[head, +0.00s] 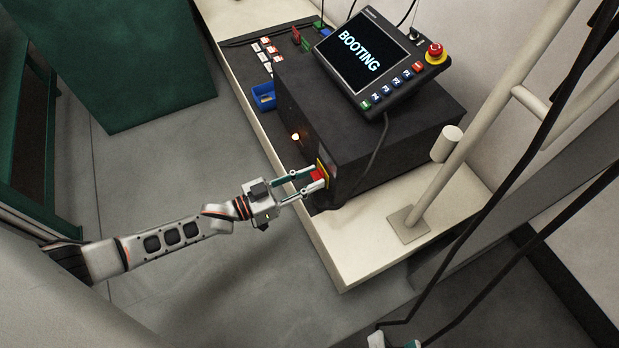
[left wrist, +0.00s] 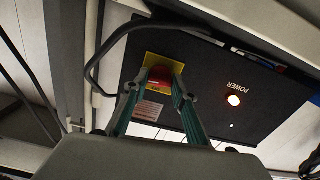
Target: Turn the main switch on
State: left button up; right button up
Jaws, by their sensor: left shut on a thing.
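The main switch (head: 319,174) is a red knob on a yellow plate, on the front face of a black control box (head: 350,145). My left gripper (head: 318,178) is shut on the red knob. In the left wrist view the fingers (left wrist: 160,88) close around the red knob (left wrist: 160,74), in front of the yellow plate (left wrist: 164,62). The fingers partly hide the knob, so its exact angle is hard to tell. A lamp (left wrist: 233,100) marked POWER glows on the box. A pendant screen (head: 362,50) on top of the box reads BOOTING. In the head view, a small part at the bottom edge may be my right gripper (head: 392,342).
The box stands on a pale bench (head: 375,265). A blue bin (head: 263,96) and small cards lie left of it. A black cable (head: 378,150) hangs down the box beside the switch. A pale post (head: 450,170) rises at the right. The floor left of the bench is clear.

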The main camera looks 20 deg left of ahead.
pick_arm(q)
jog(key=shift+m, duration=0.5)
dwell(0.3)
jog(key=o, duration=1.1)
jog(key=v, duration=1.2)
